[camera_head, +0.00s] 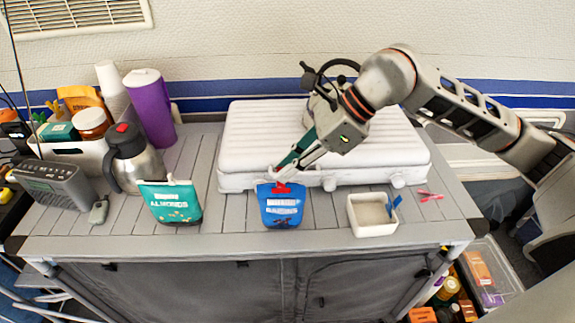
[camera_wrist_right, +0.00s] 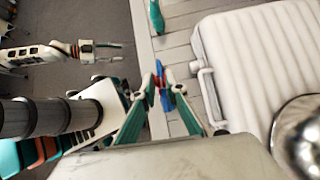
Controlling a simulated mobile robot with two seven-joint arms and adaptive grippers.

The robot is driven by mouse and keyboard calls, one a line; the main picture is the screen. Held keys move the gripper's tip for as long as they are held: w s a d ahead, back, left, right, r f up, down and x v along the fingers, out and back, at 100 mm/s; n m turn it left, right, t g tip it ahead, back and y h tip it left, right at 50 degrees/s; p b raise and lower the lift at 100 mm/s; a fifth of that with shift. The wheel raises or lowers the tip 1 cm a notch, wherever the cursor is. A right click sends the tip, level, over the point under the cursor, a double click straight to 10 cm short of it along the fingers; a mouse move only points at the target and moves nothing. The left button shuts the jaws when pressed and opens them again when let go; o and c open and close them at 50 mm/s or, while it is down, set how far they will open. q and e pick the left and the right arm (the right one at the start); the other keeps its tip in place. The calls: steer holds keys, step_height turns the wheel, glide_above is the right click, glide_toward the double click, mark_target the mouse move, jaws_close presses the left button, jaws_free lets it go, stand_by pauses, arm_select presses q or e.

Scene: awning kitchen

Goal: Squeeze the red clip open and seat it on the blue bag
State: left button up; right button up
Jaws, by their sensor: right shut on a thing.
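The blue bag (camera_head: 281,210) stands upright near the front middle of the table; it also shows as a thin blue edge in the right wrist view (camera_wrist_right: 165,97). The red clip (camera_head: 282,188) is at the bag's top edge, between the fingertips of my right gripper (camera_head: 284,172). My right gripper is shut on the clip, and its fingers come down from behind the bag. The fingertips also show in the right wrist view (camera_wrist_right: 169,79). Whether the clip's jaws straddle the bag's edge is too small to tell. My left gripper (camera_wrist_right: 103,46) shows only in the right wrist view, away from the table.
A white ridged case (camera_head: 260,125) lies behind the blue bag. A green bag (camera_head: 170,203) stands left, a white dish (camera_head: 371,229) with a blue clip (camera_head: 396,201) right. A pink clip (camera_head: 430,195) lies beyond the dish. A steel jug (camera_head: 138,160) stands back left.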

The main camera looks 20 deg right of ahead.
steer(key=o, duration=0.7)
steer(key=shift+o, duration=0.2)
steer(key=shift+r, duration=0.1)
step_height(320, 180, up, 7)
steer(key=p, duration=0.4)
stand_by(0.7)
stand_by(0.4)
